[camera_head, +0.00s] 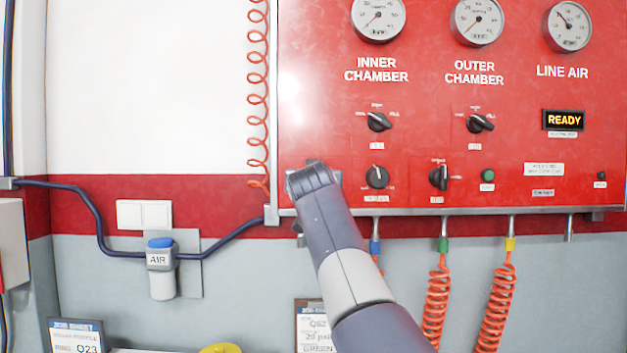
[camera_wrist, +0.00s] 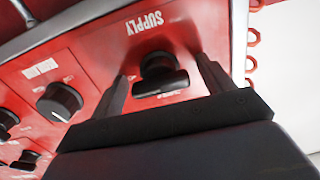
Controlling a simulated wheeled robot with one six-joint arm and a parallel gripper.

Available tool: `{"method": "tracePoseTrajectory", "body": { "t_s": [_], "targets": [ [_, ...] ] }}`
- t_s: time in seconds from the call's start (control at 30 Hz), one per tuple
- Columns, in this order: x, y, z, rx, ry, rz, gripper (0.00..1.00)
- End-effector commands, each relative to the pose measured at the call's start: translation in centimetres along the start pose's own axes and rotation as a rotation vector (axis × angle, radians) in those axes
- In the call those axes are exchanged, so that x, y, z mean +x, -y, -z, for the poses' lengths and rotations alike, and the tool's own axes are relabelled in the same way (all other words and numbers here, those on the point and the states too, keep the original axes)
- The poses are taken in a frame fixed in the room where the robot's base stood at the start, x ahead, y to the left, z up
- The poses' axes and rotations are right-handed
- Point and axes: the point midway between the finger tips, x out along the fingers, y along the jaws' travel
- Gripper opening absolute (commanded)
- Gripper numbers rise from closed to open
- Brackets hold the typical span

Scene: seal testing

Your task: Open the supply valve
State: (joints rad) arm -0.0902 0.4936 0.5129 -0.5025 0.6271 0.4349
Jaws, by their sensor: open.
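The supply valve is a black knob (camera_wrist: 160,76) on the red panel, under a white label reading SUPPLY (camera_wrist: 145,24) in the wrist view. My gripper (camera_wrist: 158,75) is open, with one dark finger on each side of the knob. I cannot tell whether the fingers touch it. In the head view my arm's end (camera_head: 312,178) is at the lower left of the red panel (camera_head: 330,110) and hides the supply knob and the gripper's fingers.
Other black knobs (camera_head: 378,122) sit close to the right on the panel. A sign reads READY (camera_head: 564,120). Coiled orange hoses (camera_head: 436,305) hang below the panel, and another orange coil (camera_head: 258,90) hangs along its left edge. An AIR unit (camera_head: 161,258) is on the wall.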

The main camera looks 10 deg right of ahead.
Motion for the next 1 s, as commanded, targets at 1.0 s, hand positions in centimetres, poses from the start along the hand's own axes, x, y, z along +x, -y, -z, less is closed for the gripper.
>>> {"method": "tracePoseTrajectory", "body": {
  "t_s": [1.0],
  "targets": [
    [-10.8,0.0,-0.1,0.001,0.000,0.000,0.76]
  ]
}}
